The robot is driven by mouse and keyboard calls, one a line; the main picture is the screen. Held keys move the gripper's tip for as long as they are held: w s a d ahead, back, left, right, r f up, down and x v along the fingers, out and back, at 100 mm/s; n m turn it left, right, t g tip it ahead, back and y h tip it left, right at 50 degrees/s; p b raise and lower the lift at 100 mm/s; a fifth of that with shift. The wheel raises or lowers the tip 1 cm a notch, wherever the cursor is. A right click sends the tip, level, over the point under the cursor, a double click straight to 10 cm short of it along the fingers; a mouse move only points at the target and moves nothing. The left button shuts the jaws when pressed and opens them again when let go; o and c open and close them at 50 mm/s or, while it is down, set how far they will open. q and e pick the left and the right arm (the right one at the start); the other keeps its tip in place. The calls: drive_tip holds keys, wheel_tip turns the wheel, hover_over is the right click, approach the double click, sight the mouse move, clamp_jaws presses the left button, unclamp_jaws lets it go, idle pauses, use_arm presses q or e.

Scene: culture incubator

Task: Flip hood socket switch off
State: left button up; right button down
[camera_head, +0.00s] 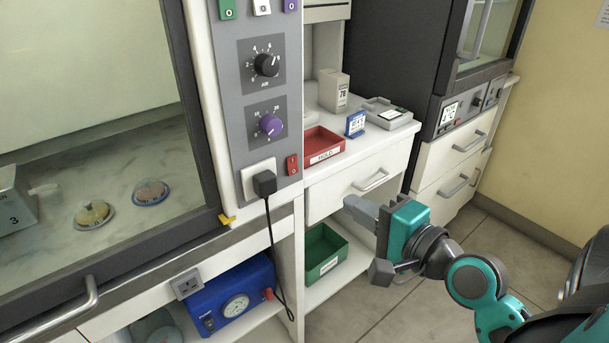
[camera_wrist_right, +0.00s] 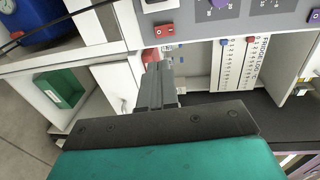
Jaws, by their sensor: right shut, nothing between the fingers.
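The red hood socket switch (camera_head: 292,165) sits low on the grey hood panel (camera_head: 232,100). Left of it is the white socket (camera_head: 250,197) with a black plug (camera_head: 265,183) in it. The switch also shows at the top of the right wrist view (camera_wrist_right: 164,30), with a small white mark on it. My right gripper (camera_head: 353,205) is shut and empty, to the right of and below the switch, in front of the white drawer, apart from the panel. Its closed fingers (camera_wrist_right: 157,72) point toward the panel side in the wrist view. My left gripper is not in view.
Above the switch are a purple knob (camera_head: 271,125) and a black knob (camera_head: 267,65). A black cord (camera_head: 275,250) hangs past the blue pump (camera_head: 235,300). A red tray (camera_head: 318,140) stands on the counter; a green bin (camera_head: 326,250) is below. Floor at right is clear.

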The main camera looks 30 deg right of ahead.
sight(295, 170)
drive_tip(key=w, duration=0.4)
drive_tip(key=w+f, duration=0.1)
drive_tip(key=w, duration=0.3)
drive_tip(key=w+a, duration=0.1)
drive_tip(key=w, duration=0.4)
drive_tip(key=shift+f, duration=0.35)
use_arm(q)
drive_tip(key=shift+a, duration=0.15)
use_arm(e)
drive_tip(key=shift+w, duration=0.4)
